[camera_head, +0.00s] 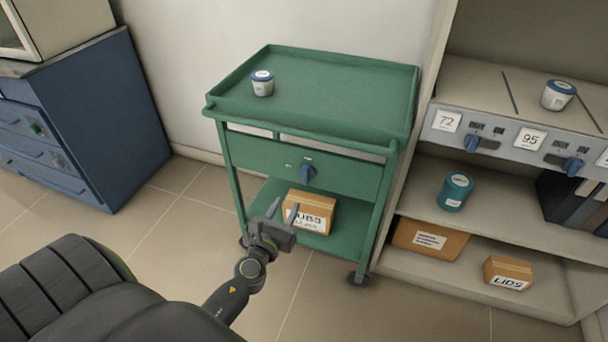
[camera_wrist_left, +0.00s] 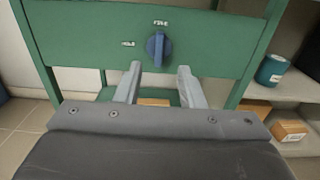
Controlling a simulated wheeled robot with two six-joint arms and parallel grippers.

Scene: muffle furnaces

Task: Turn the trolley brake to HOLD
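The green trolley (camera_head: 355,85) stands against the wall in the head view. Its brake is a blue knob (camera_head: 307,172) on the front panel, and the knob also shows in the left wrist view (camera_wrist_left: 156,48). The knob's grip stands upright, in line with a small label above it; another label, apparently HOLD, is to its left. My left gripper (camera_head: 283,212) is open and empty, in front of the panel and below the knob. In the left wrist view its two fingertips (camera_wrist_left: 160,70) are apart, just below the knob with nothing between them. My right gripper is not in view.
A white jar (camera_head: 262,83) stands on the trolley top and a cardboard box (camera_head: 310,205) on its lower shelf. At right, shelves hold a teal jar (camera_head: 455,191), boxes and a panel with blue knobs (camera_head: 472,143). A blue cabinet (camera_head: 95,120) stands at left.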

